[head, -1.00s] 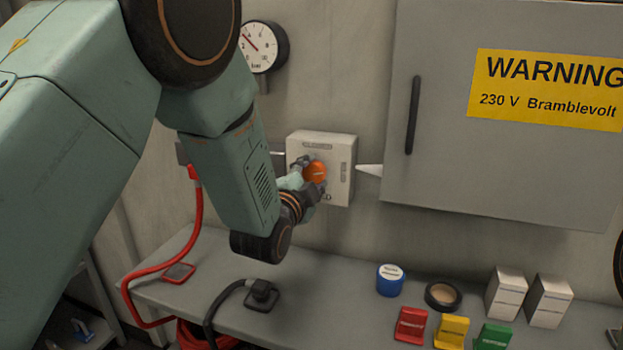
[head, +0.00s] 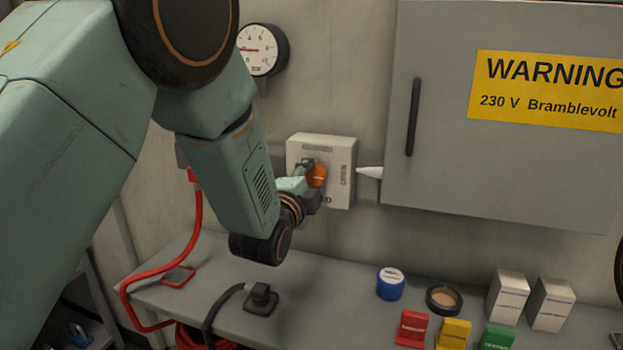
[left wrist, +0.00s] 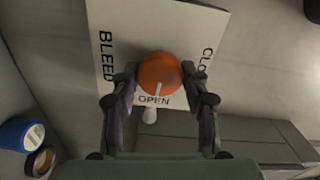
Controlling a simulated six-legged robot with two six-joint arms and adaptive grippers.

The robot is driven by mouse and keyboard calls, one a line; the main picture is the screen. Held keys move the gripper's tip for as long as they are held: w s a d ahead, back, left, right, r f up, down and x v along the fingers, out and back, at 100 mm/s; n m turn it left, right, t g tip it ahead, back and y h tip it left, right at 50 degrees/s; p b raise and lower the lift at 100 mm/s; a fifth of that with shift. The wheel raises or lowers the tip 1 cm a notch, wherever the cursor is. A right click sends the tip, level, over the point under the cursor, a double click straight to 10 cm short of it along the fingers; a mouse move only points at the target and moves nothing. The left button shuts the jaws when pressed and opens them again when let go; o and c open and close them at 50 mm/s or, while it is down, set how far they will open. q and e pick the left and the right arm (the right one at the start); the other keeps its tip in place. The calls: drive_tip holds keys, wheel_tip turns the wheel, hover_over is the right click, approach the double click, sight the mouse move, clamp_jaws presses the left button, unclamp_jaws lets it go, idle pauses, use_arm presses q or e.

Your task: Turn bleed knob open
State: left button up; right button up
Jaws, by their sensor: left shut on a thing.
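The orange bleed knob (head: 317,175) sits on a pale box (head: 343,160) fixed to the wall. My left gripper (head: 312,181) is shut on the knob, hiding part of it in the head view. In the left wrist view the knob (left wrist: 160,74) lies between the two fingers of my left gripper (left wrist: 160,84). The white mark on the knob points at the word OPEN on the box face (left wrist: 125,30). The words BLEED and part of CLOSED stand to its left and right. My right gripper is not in view.
A round gauge (head: 262,50) hangs on the wall at upper left. A grey cabinet (head: 450,150) with a warning sign stands close to the right. Below, a bench (head: 335,310) holds a blue tin (head: 391,283), a tape roll (head: 443,299), small boxes and cables.

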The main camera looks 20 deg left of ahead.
use_arm(q)
drive_tip(key=o, duration=1.2)
drive_tip(key=shift+c, duration=0.2)
drive_tip(key=s, duration=1.2)
drive_tip(key=shift+a, duration=0.15)
